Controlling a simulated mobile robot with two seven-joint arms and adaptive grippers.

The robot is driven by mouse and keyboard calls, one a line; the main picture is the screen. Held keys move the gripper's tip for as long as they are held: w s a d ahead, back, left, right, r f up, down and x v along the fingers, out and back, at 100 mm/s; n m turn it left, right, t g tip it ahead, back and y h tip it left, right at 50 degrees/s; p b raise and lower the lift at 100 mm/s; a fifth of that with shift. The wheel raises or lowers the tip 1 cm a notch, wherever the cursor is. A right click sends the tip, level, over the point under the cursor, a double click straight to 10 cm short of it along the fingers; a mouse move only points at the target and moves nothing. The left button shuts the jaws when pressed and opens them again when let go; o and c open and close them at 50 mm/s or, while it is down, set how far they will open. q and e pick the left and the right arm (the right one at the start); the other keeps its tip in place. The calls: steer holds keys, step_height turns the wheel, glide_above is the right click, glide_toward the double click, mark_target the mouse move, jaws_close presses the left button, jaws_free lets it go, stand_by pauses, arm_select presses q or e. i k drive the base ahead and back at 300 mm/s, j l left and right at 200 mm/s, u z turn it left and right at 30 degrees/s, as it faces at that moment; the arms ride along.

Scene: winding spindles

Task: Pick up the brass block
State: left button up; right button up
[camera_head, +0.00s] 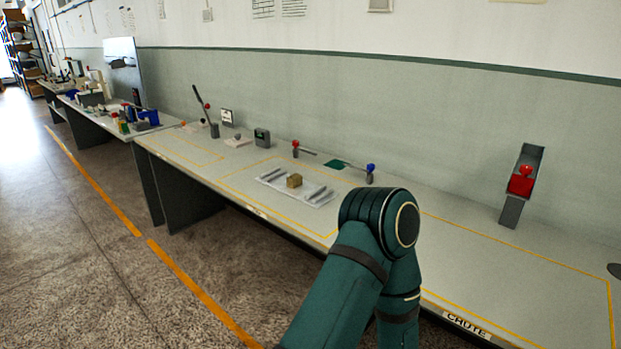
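The brass block (294,181) is a small yellow-brown block on a light tray (270,176) on the long grey workbench. Silver bars (317,194) lie on the tray on both sides of it. One of my arms, dark green, rises from the bottom edge and bends in front of the bench, to the right of the tray. Its gripper is hidden or out of the picture. No gripper of mine shows, and nothing touches the block.
A red-knobbed post (295,149) and a blue-knobbed post (370,173) stand behind the tray. A dark box (262,138) and a lever (206,111) are farther left. A red-and-grey stand (520,184) is at right. The bench between my arm and that stand is clear.

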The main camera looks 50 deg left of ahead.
mark_target(295, 180)
steer(key=j+z, duration=0.2)
steer(key=j, duration=0.45)
steer(key=j+z, duration=0.2)
steer(key=j, duration=0.4)
steer(key=k+j+z, duration=0.2)
steer(key=j, duration=0.4)
steer(key=k+j, duration=0.1)
steer(key=j, duration=0.85)
steer(key=k+j, duration=0.15)
steer(key=j, duration=0.85)
steer(key=k+z, duration=0.05)
